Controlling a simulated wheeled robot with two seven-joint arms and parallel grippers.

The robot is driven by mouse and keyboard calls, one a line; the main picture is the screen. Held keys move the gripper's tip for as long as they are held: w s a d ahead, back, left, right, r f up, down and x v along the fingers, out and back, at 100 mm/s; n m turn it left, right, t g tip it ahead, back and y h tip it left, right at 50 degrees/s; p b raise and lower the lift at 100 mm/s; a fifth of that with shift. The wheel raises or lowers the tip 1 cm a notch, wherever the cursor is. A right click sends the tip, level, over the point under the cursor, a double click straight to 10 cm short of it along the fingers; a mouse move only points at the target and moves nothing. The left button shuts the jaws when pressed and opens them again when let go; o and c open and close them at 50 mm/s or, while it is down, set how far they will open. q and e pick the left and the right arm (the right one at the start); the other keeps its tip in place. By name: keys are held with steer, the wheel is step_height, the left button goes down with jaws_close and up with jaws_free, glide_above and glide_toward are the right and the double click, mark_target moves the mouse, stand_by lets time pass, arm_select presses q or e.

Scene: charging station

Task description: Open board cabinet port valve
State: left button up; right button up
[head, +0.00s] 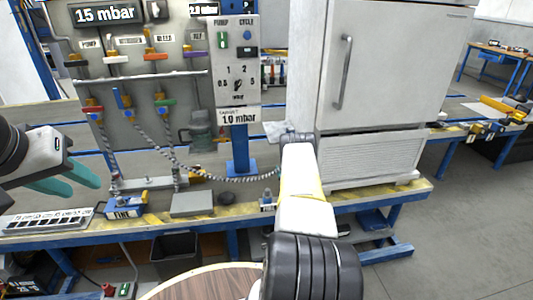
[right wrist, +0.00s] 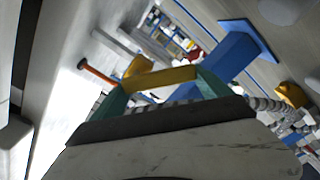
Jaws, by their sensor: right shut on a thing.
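A white cabinet (head: 388,60) with a long vertical door handle (head: 343,72) stands on the bench at centre right. In the right wrist view, a yellow lever-like piece (right wrist: 160,77) lies between the two teal fingers of my right gripper (right wrist: 162,88), which is shut on it. In the head view my own right arm hides these fingers and the piece, beside the cabinet's lower left side. My left gripper (head: 72,180) is at the far left with its teal fingers apart and empty. The valve board (head: 140,80) carries several coloured handles.
A braided hose (head: 225,178) runs from the board toward the cabinet's lower left. A blue post (head: 241,150) holds the pump control panel (head: 235,60). A grey block (head: 192,204) and a blue FINE device (head: 125,207) lie on the bench (head: 375,200).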

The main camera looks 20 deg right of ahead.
steer(key=n, duration=0.3)
steer(key=d+f+n, duration=0.1)
steer(key=shift+s+f+n, duration=0.1)
steer(key=shift+s+n, duration=0.05)
steer(key=shift+n, duration=0.15)
steer(key=shift+s+d+f+n, duration=0.15)
steer(key=shift+d+n, duration=0.1)
steer(key=shift+n, duration=0.55)
steer(key=shift+d+f+n, duration=0.1)
steer(key=shift+d+n, duration=0.15)
steer(key=shift+n, duration=0.55)
steer(key=o, duration=1.9)
steer(key=v, duration=0.7)
steer(key=shift+s, duration=0.4)
